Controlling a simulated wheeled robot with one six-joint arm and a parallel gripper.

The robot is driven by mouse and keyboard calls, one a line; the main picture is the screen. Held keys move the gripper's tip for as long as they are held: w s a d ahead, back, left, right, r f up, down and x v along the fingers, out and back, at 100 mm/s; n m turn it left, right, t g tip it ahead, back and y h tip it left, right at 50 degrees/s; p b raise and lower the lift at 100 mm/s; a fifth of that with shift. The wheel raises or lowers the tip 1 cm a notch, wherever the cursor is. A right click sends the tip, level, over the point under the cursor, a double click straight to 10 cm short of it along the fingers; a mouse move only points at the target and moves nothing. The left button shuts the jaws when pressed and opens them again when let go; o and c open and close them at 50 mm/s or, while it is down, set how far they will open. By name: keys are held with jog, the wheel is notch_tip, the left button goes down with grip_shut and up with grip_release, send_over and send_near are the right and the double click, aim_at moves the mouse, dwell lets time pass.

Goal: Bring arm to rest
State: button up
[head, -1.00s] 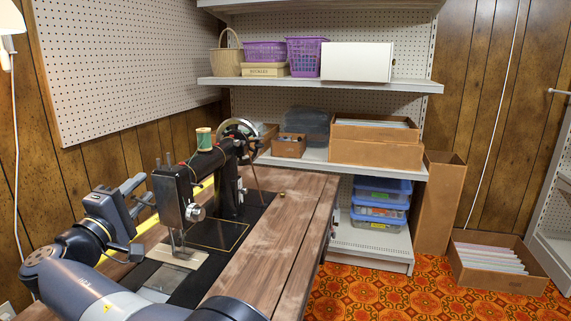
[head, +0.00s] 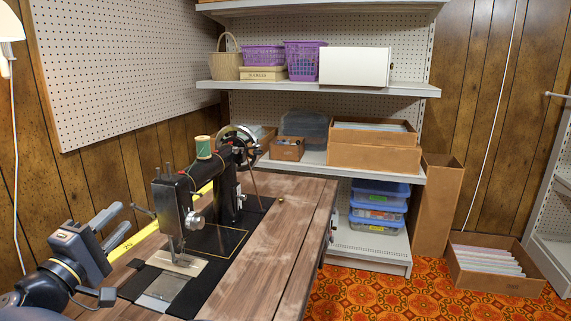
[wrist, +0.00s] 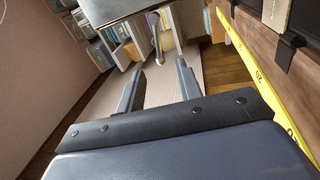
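My gripper (head: 112,224) is at the left of the head view, left of the sewing machine and above the table's left side. In the wrist view its two fingers (wrist: 158,84) stand apart with nothing between them. The black sewing machine (head: 183,205) stands upright on the wooden table (head: 258,262), with a green thread spool (head: 203,147) on top and a handwheel at its far end. My gripper is apart from the machine.
A yellow measuring tape (head: 125,243) lies along the table's left side, and it also shows in the wrist view (wrist: 243,55). Shelves (head: 340,88) with baskets and boxes stand behind. A pegboard (head: 120,65) hangs on the left wall. The table's right part is clear.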

aim_at(139, 208)
jog(key=shift+w+d+f+n+y, duration=0.15)
jog(key=shift+w+d+n, duration=0.1)
jog(key=shift+w+n, duration=0.7)
jog(key=shift+w+d+r+n+y, duration=0.1)
jog(key=shift+w+d+n+y, duration=0.3)
jog(key=shift+w, duration=0.95)
jog(key=shift+w+d+f+n+h, duration=0.1)
jog(key=shift+w+d+n, duration=0.05)
jog(key=shift+w+n, duration=0.85)
jog(key=shift+w, duration=0.15)
jog(key=shift+m, duration=0.25)
